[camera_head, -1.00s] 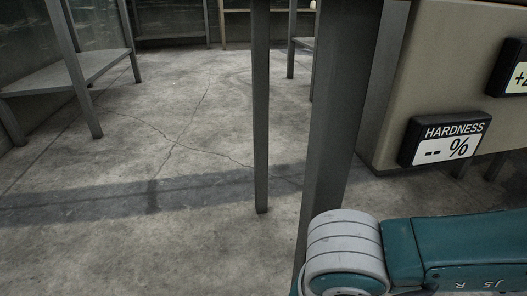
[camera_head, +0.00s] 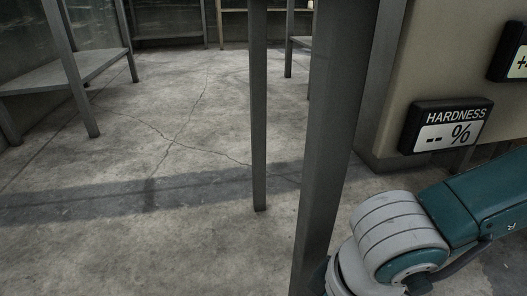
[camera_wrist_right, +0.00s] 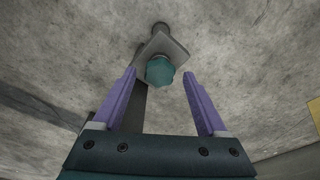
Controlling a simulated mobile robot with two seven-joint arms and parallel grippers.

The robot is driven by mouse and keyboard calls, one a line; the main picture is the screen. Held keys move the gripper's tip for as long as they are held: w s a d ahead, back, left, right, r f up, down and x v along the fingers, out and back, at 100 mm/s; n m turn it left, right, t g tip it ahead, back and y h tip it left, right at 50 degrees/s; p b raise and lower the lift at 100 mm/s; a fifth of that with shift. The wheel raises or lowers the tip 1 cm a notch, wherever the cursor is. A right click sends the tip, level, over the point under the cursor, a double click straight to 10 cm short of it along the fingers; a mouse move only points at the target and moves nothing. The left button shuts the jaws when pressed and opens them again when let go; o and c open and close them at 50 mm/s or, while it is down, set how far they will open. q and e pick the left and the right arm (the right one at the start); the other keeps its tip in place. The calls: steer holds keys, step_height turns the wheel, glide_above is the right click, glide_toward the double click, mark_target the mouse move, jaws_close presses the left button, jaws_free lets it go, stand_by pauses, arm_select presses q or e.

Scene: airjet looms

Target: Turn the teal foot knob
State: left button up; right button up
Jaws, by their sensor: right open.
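The teal foot knob (camera_wrist_right: 160,71) shows in the right wrist view, faceted and dark teal, next to a grey square plate (camera_wrist_right: 165,46) with a short round stub beyond it. My right gripper (camera_wrist_right: 160,76) has two purple fingers spread wide, one on each side of the knob in the picture, with clear gaps. The knob appears at or just past the fingertips; I cannot tell the exact depth. Nothing is held. In the head view my right arm, teal and grey, comes in at the lower right, and its gripper is out of frame. My left gripper is not in view.
A dark grey post (camera_head: 330,140) stands close by my right arm, with a thinner post (camera_head: 259,120) behind it. A beige cabinet with a HARDNESS display (camera_head: 446,126) is at the right. A grey shelf (camera_head: 70,72) stands far left. The concrete floor (camera_head: 150,230) between is clear.

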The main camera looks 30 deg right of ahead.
steer(key=shift+r, duration=0.1)
step_height(320, 180, up, 6)
steer(key=p, duration=0.6)
